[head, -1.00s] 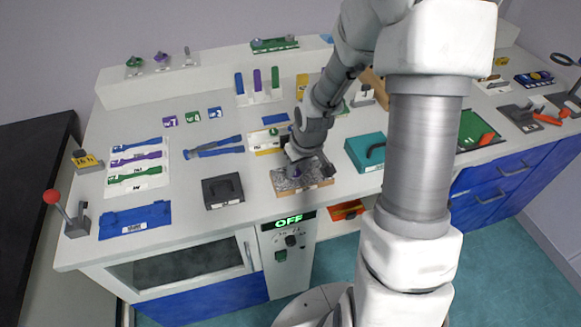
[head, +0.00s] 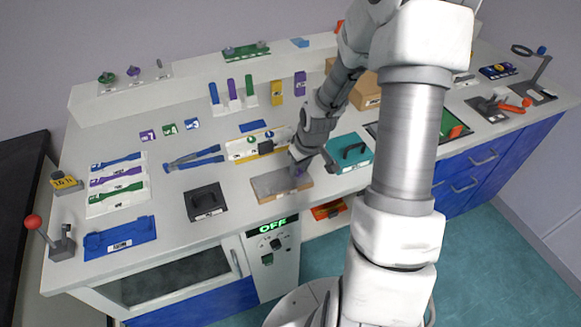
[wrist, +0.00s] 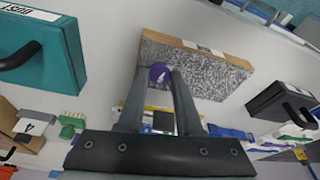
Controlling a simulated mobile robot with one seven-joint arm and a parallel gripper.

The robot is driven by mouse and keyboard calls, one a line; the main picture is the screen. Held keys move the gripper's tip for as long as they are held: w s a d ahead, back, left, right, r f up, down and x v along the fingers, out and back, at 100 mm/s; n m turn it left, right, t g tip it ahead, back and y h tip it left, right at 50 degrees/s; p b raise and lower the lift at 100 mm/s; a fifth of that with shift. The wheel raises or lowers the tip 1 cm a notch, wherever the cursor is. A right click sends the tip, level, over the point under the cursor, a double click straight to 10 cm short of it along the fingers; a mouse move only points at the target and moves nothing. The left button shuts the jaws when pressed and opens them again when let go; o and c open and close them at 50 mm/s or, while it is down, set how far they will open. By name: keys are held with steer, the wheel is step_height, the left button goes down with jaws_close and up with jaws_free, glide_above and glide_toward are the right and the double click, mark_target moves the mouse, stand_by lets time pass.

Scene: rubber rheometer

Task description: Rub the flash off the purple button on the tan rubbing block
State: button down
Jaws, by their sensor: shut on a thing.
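The rubbing block (head: 268,186) lies flat on the bench, tan at its sides with a speckled grey top. In the wrist view, that top (wrist: 205,72) and a tan edge with a white label show. My gripper (head: 297,171) points down at the block's right part in the head view. In the wrist view, its fingers (wrist: 160,75) are shut on the purple button (wrist: 159,73), a small round piece with a pale mark. The button sits at the block's left end in that view. I cannot tell whether it touches the top. Any flash is too small to see.
A teal lidded box (head: 349,151) stands right of the block, and a black box with a handle (head: 205,200) stands to its left. A yellow-and-white tray (head: 258,145) lies behind. The OFF panel (head: 272,227) is below the bench's front edge.

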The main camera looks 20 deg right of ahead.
mark_target(262, 186)
steer(key=shift+s+d, duration=0.1)
steer(key=shift+d, duration=0.35)
steer(key=shift+a+b, duration=0.6)
steer(key=shift+a, duration=1.3)
steer(key=shift+a+f+b, duration=0.15)
steer(key=shift+a+b, duration=1)
steer(key=shift+a, duration=1.2)
steer(key=shift+a+r+b, duration=0.2)
steer(key=shift+a+b, duration=0.25)
steer(key=shift+a, duration=0.8)
steer(key=shift+d, duration=0.5)
steer(key=shift+d+f+p, duration=0.15)
steer(key=shift+d+p, duration=0.45)
steer(key=shift+d, duration=0.75)
steer(key=shift+d+r+p, duration=0.2)
steer(key=shift+d+p, duration=1.3)
steer(key=shift+d, duration=2.05)
steer(key=shift+a+f+b, duration=0.2)
steer(key=shift+a+b, duration=0.45)
steer(key=shift+a, duration=0.7)
steer(key=shift+a+r+b, duration=0.1)
steer(key=shift+a+b, duration=0.7)
steer(key=shift+a, duration=1.5)
steer(key=shift+a+b, duration=0.9)
steer(key=shift+a, duration=0.85)
